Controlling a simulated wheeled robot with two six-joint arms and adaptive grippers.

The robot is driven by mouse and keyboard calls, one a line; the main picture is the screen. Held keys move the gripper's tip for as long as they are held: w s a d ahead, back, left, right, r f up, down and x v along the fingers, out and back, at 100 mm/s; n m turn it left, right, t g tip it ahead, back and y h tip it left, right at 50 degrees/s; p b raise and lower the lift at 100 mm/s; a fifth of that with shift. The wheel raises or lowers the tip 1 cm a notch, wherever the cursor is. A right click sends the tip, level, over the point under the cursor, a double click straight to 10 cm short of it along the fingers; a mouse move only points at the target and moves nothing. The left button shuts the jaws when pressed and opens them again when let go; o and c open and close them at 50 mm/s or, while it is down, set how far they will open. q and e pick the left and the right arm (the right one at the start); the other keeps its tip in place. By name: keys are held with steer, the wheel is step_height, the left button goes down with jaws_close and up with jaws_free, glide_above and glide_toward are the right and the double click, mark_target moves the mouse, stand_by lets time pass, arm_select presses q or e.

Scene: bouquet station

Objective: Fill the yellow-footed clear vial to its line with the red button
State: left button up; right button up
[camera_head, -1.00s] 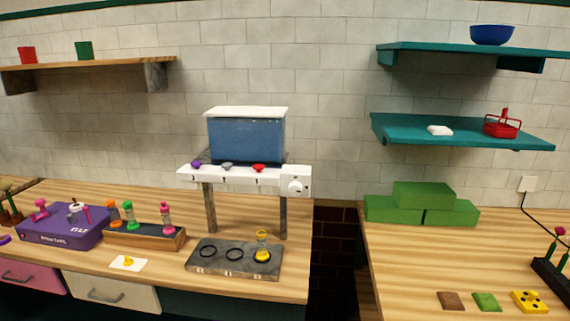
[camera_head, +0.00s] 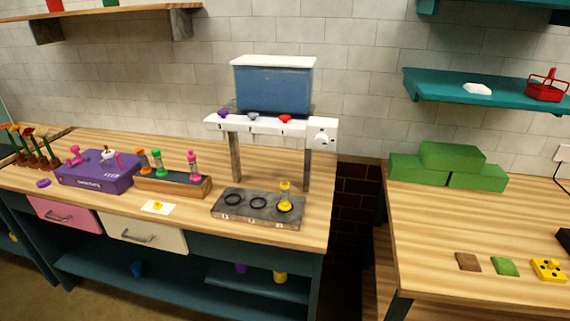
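The yellow-footed clear vial (camera_head: 285,196) stands upright on the grey tray (camera_head: 257,217), at its right ring, under the dispenser. Whether it holds liquid is too small to tell. The dispenser has a blue tank (camera_head: 272,86) with a white lid on a white bar. The red button (camera_head: 285,119) sits on the bar to the right of a grey button (camera_head: 253,117) and a purple button (camera_head: 223,112). A white dial (camera_head: 322,139) is at the bar's right end. Neither of my grippers is in view.
A wooden rack (camera_head: 172,187) with several coloured vials and a purple box (camera_head: 93,173) stand left of the tray. A white card (camera_head: 158,207) lies in front. Green blocks (camera_head: 448,168) stand on the right table, across a gap from the left counter.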

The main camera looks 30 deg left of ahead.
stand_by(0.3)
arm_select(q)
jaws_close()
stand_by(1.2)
